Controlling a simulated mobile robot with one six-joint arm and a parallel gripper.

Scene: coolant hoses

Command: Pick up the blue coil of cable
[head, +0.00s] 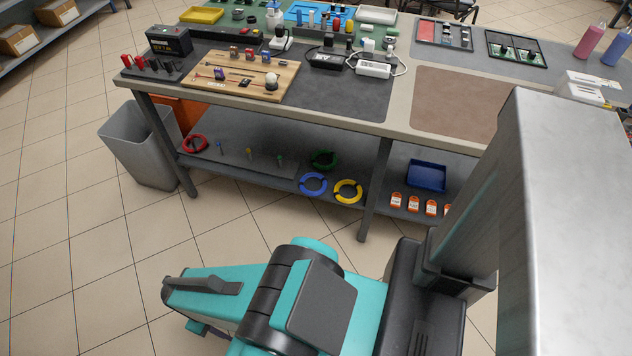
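The blue coil of cable (313,193) lies on the lower shelf (240,185) of the workbench, near its front edge. A yellow coil (348,201) lies just to its right. My teal and black arm fills the lower middle of the head view, in front of the bench and well apart from the coils. My gripper's fingers cannot be made out in this view.
The bench top (345,90) above the shelf carries a wooden board (240,92), a battery (168,40) and other parts. Bench legs (377,190) bound the shelf bay. A grey bin (140,140) stands at the left. A blue tray (427,176) sits right. Floor in front is clear.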

